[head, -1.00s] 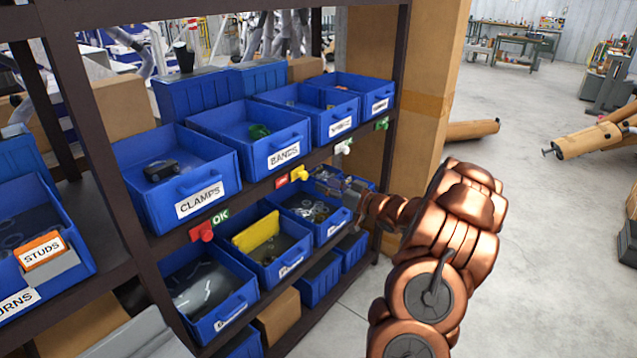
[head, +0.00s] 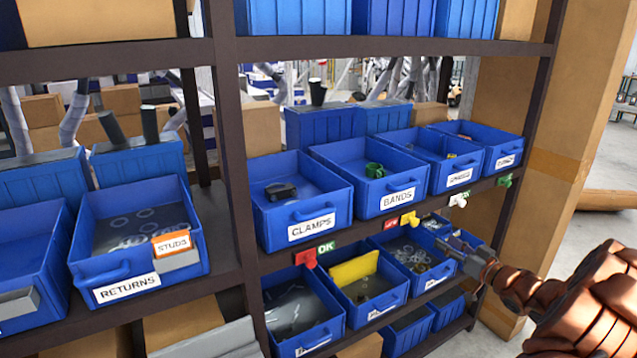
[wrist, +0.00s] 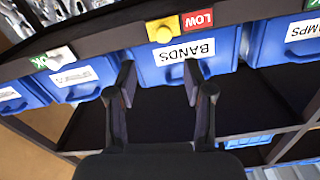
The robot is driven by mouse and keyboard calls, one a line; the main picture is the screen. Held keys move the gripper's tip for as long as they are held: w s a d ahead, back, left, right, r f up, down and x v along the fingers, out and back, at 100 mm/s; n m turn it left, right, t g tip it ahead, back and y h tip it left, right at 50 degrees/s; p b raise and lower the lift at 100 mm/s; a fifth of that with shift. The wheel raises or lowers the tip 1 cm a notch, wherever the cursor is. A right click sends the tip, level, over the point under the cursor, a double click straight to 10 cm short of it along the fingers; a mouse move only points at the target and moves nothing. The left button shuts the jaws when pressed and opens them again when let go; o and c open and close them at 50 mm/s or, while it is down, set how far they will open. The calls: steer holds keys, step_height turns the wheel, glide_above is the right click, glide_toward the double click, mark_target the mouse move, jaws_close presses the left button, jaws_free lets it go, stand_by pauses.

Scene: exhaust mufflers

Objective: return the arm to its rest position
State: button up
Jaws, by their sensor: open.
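My copper-coloured arm (head: 585,305) comes in from the lower right in the head view. My gripper (head: 452,246) is at its end, in front of the lower row of bins near the right of the shelf. In the wrist view my gripper (wrist: 160,85) is open, its two dark fingers spread apart with nothing between them. The blue BANDS bin (wrist: 222,58) lies beyond the fingertips there, seen upside down. Whether the fingers touch anything is hard to tell in the head view.
The dark shelf (head: 300,255) holds blue bins marked CLAMPS (head: 312,229), BANDS (head: 398,198) and RETURNS (head: 126,288). Red, yellow, white and green knobs stick out from its edge, including a red one (head: 306,259). Open floor (head: 580,240) shows at the right.

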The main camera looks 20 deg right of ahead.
steer(key=shift+w, duration=0.1)
steer(key=w+a+r+g+h, duration=0.3)
steer(key=w+a+h, duration=0.1)
steer(key=w+h, duration=0.1)
steer(key=s+a+m+g+h, duration=0.2)
steer(key=s+a+g, duration=0.2)
steer(key=a+g, duration=0.15)
steer(key=s+a+g+y, duration=0.1)
steer(key=s+a+g, duration=0.2)
steer(key=s+a, duration=0.6)
steer(key=s+a+n+g+y, duration=0.1)
steer(key=s+a+g, duration=0.3)
steer(key=s+a, duration=0.5)
steer(key=s+a+f+g+y, duration=0.1)
steer(key=s+a+g, duration=0.3)
steer(key=s+a, duration=0.6)
steer(key=s, duration=1.1)
steer(key=shift+n, duration=0.3)
steer(key=shift+s, duration=0.1)
steer(key=shift+c, duration=0.3)
